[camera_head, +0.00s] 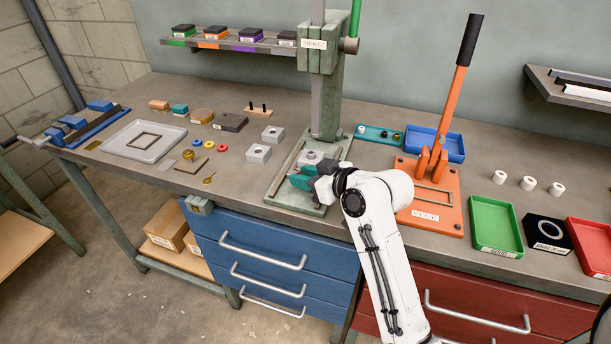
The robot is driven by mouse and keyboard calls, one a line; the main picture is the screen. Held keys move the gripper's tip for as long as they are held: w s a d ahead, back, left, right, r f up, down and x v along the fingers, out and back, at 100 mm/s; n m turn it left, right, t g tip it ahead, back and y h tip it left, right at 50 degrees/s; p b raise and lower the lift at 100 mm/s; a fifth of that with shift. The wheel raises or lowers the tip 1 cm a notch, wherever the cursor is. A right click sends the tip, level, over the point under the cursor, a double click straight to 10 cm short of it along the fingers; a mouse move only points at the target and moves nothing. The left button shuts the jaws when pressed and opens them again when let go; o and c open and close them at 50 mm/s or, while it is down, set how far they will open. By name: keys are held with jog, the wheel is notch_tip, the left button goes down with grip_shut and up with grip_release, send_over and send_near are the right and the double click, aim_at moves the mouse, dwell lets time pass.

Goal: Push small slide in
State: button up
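The green fly press (325,100) stands at the middle of the bench. A grey block (313,156) with a round top feature sits on its base plate (283,196). My gripper (300,178), with teal fingers, is low over the base plate, just in front of the grey block. I cannot tell whether it touches the block or the plate. The small slide is not clearly identifiable; it may be hidden by my gripper. The fingertips are too small to tell whether they are open or shut.
An orange lever press (430,195) stands right of my white arm. Green (496,226) and blue (434,144) trays are on the right. Loose grey blocks (258,153) and small parts lie left of the press. Bare bench shows at the left front.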

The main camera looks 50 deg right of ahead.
aim_at(300, 163)
grip_shut()
jog(key=shift+w+d+b, duration=0.15)
jog(key=shift+w+d, duration=0.15)
jog(key=shift+d, duration=0.6)
jog(key=shift+w+d+b, duration=0.15)
jog(key=shift+w+d, duration=0.15)
jog(key=shift+d, duration=0.6)
jog(key=shift+o, duration=2.2)
grip_release()
jog(key=shift+d, duration=0.2)
jog(key=shift+o, duration=0.4)
jog(key=shift+a, duration=0.1)
